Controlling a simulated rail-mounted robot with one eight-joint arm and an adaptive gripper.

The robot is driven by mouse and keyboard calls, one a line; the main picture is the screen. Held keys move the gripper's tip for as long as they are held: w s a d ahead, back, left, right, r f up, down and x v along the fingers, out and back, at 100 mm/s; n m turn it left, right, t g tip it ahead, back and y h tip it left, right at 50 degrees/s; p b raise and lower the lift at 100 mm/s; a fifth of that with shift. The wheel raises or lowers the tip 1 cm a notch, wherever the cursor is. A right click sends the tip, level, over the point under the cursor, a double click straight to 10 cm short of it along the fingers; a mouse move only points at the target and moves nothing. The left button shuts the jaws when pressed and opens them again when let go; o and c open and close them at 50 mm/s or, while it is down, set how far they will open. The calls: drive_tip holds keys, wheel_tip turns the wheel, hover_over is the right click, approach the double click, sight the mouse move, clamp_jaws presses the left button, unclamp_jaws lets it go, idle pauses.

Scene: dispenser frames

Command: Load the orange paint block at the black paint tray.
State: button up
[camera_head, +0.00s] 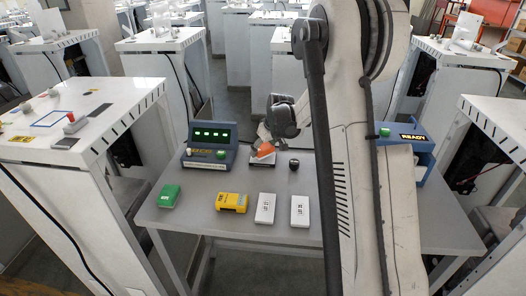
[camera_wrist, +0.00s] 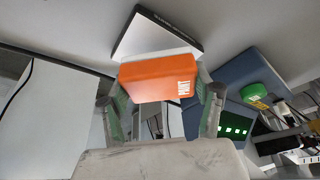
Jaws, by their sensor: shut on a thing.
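The orange paint block (camera_head: 264,150) is between the fingers of my gripper (camera_head: 268,139), over the back middle of the grey table. In the wrist view the orange block (camera_wrist: 158,80) shows a white label, and the green-padded fingers of my gripper (camera_wrist: 160,92) are shut on its two sides. A dark tray with pale lettering (camera_wrist: 155,34), likely the black paint tray, lies just beyond the block. Its pale front part is partly hidden by the block. In the head view the tray (camera_head: 262,161) shows under the block. I cannot tell whether the block touches it.
A green block (camera_head: 169,195), a yellow block (camera_head: 231,202) and two white blocks (camera_head: 265,208) line the table's front. A blue console with green lights (camera_head: 211,145) stands left of the tray. A small black knob (camera_head: 294,164) is to its right. A blue READY box (camera_head: 411,143) stands far right.

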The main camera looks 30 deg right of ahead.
sight(263, 146)
drive_tip(key=shift+r+p, duration=0.8)
drive_tip(key=shift+r, duration=1.75)
